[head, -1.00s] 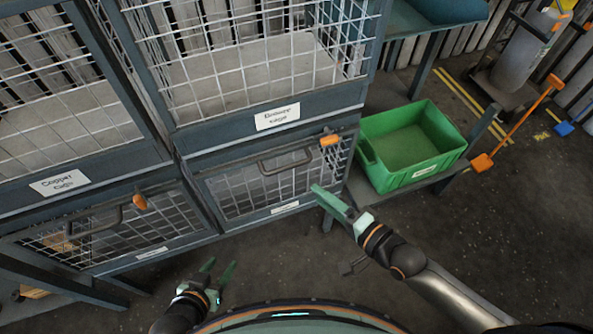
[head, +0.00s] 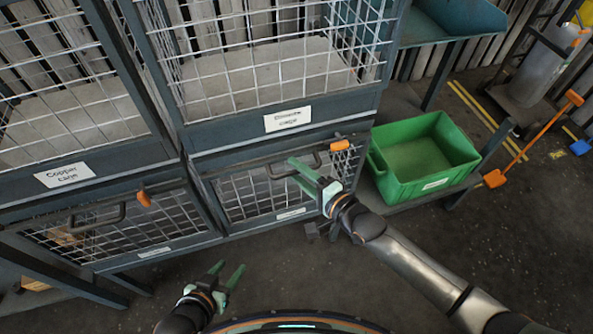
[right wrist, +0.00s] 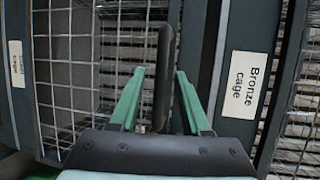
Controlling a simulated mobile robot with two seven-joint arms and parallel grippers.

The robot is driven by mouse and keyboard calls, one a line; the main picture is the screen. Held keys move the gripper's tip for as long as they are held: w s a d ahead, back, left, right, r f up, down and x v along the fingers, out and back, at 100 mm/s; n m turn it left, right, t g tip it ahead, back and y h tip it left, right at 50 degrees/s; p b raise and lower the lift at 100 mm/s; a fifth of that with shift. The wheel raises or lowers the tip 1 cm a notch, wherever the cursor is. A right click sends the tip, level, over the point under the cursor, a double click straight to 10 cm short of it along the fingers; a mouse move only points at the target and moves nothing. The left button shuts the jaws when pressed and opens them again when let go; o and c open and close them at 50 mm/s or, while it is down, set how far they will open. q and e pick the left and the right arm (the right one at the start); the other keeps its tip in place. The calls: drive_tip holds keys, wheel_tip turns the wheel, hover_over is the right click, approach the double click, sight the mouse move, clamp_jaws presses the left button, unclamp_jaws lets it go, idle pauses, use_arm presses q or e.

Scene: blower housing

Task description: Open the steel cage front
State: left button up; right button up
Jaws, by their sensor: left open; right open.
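The lower right mesh front (head: 255,197) is shut; its small label (head: 291,214) is too small to read in the head view. A dark bar handle (head: 275,172) runs along its top, with an orange latch (head: 340,145) to the right. My right gripper (head: 294,171) is open at this handle and hides part of it. In the right wrist view the handle bar (right wrist: 164,60) stands between the open fingers (right wrist: 160,73), with gaps visible on both sides. My left gripper (head: 227,270) is open and empty, low in front of the cages.
The lower left front (head: 120,228) has its own handle and orange latch (head: 143,199). Labels above read "Copper cage" (head: 65,175) and "Bronze cage" (right wrist: 243,84). A green bin (head: 425,155) stands on a low shelf at right. The floor in front is clear.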

drive_tip(key=shift+w+a, duration=0.25)
drive_tip(key=shift+c, duration=0.3)
clamp_jaws()
idle(1.0)
